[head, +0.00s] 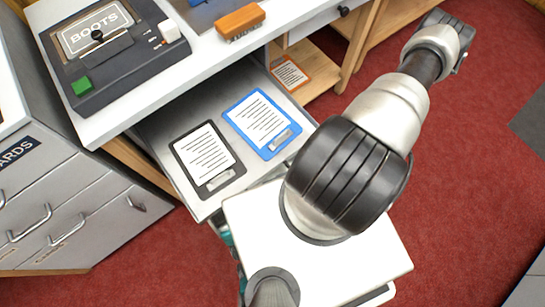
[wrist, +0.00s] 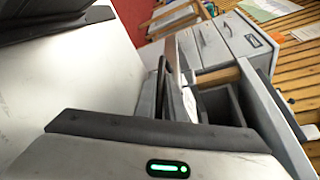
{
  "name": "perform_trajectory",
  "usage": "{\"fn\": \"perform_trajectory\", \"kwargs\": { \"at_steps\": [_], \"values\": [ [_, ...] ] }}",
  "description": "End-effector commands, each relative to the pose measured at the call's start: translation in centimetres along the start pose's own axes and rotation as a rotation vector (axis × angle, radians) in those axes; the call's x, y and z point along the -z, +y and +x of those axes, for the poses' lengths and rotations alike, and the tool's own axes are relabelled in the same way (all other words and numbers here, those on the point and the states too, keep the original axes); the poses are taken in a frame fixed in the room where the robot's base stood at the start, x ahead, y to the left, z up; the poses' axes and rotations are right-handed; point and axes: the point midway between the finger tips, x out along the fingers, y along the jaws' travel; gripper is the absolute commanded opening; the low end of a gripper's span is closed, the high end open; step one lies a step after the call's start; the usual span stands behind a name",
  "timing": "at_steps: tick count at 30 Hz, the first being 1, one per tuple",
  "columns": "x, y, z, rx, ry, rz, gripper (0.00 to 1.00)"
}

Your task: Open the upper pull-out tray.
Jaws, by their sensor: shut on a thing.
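A grey pull-out tray (head: 228,140) extends from under the bench top in the head view. It carries a black-framed sheet (head: 203,158) and a blue-framed sheet (head: 262,122). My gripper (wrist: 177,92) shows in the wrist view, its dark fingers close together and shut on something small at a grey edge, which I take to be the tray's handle. The exact contact is hard to make out. In the head view my arm hides the gripper and part of the tray's near side.
The white bench top (head: 210,62) holds a dark BOOTS machine (head: 115,50) and an orange brush (head: 240,20). A grey drawer cabinet (head: 70,200) stands at the left; it also shows in the wrist view (wrist: 222,42). Red floor (head: 470,170) is clear at the right.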

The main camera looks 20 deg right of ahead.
Motion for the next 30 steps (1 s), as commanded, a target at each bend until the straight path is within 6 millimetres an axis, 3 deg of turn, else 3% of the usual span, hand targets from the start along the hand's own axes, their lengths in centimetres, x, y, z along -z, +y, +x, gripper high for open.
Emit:
{"fn": "perform_trajectory", "kwargs": {
  "at_steps": [6, 7, 10, 25, 30],
  "values": [
    [0.1, 0.0, -0.2, -0.001, 0.003, -0.001, 0.0],
    [0.1, 0.0, -0.2, -0.001, 0.003, -0.001, 0.11],
    [0.1, 0.0, -0.2, -0.001, 0.003, -0.001, 0.28],
    [0.1, 0.0, -0.1, -0.001, 0.001, 0.0, 0.28],
    [0.2, 0.0, -1.8, -0.003, 0.005, -0.001, 0.28]
  ]
}}
